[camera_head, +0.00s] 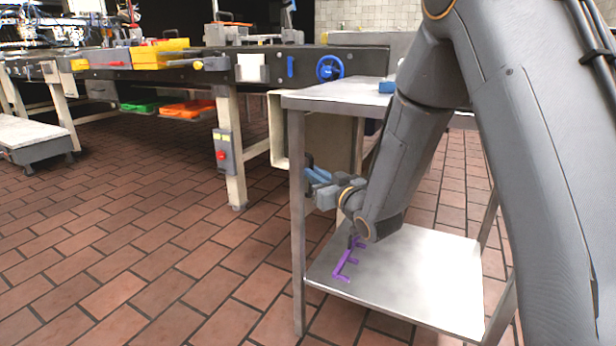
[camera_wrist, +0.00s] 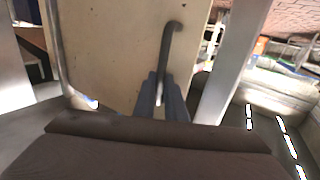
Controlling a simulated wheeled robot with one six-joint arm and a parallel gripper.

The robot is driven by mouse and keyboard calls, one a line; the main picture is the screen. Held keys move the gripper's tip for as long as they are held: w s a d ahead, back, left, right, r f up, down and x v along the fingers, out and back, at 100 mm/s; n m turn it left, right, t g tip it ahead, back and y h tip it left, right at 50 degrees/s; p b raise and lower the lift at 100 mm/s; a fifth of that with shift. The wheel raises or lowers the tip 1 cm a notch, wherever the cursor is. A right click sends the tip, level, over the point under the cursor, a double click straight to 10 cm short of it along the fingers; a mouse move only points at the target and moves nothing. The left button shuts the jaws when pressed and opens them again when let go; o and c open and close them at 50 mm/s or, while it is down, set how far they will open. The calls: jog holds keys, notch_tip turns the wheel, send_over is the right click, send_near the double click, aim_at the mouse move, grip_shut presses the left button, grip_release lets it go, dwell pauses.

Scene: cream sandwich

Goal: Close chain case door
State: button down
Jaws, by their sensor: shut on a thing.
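The chain case door is a cream panel (camera_head: 325,138) seen behind the steel table's legs in the head view. It fills the upper middle of the wrist view (camera_wrist: 115,55), with a dark grey hooked handle (camera_wrist: 171,42) on its face. My gripper (camera_head: 314,174) is at the near left leg of the table, in front of the panel. In the wrist view my gripper's fingers (camera_wrist: 161,98) stand on both sides of the handle's lower part and are shut on it. In the head view the handle is hard to make out. How far the door stands open is unclear.
The steel table (camera_head: 345,92) stands around my arm, with its legs close by. A purple rack-like piece (camera_head: 345,262) lies on its lower shelf (camera_head: 420,275). A long machine with a blue handwheel (camera_head: 330,68) and a red-button box (camera_head: 224,152) stands behind. Tiled floor at left is clear.

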jog(key=shift+s+a, duration=0.1)
jog(key=c, duration=1.8)
grip_release()
jog(key=shift+a, duration=0.1)
jog(key=p+v, duration=0.2)
jog(key=v, duration=0.6)
jog(key=shift+p, duration=0.35)
